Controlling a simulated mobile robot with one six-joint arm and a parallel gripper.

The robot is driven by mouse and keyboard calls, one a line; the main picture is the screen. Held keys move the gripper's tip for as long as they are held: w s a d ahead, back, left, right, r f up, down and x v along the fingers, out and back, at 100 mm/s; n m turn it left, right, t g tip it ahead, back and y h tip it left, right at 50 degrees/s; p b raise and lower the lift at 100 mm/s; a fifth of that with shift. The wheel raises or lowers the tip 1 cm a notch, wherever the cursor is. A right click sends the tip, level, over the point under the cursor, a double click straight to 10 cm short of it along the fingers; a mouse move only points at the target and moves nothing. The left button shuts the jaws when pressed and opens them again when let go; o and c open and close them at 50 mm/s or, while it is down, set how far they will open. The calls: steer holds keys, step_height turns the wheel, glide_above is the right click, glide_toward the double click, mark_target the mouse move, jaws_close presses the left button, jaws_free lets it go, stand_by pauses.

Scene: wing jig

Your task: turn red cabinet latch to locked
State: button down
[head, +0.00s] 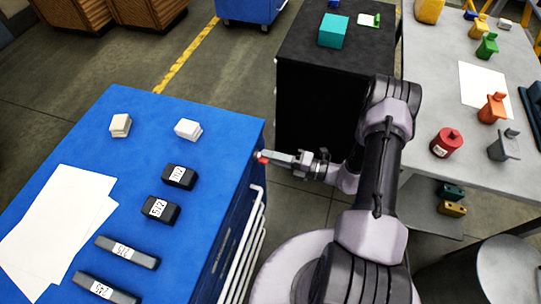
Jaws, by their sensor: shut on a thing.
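The red latch (262,158) shows as a small bit of red at the right side of the blue cabinet (215,122), just below its top edge. My gripper (271,157) reaches in from the right and is shut on the red latch. The fingers hide most of the latch, so I cannot tell which way it is turned.
Dark labelled blocks (180,176), pale blocks (120,125) and white paper (58,225) lie on the cabinet top. White drawer handles (240,240) run down its side. A black cabinet (300,110) stands behind my arm. A grey table (470,130) with colored parts is at the right.

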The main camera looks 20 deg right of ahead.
steer(key=shift+m, duration=0.4)
steer(key=c, duration=1.4)
jaws_free()
steer(key=p+v, duration=0.2)
steer(key=v, duration=1.5)
steer(key=shift+s+d+p, duration=0.15)
steer(key=shift+p, duration=0.2)
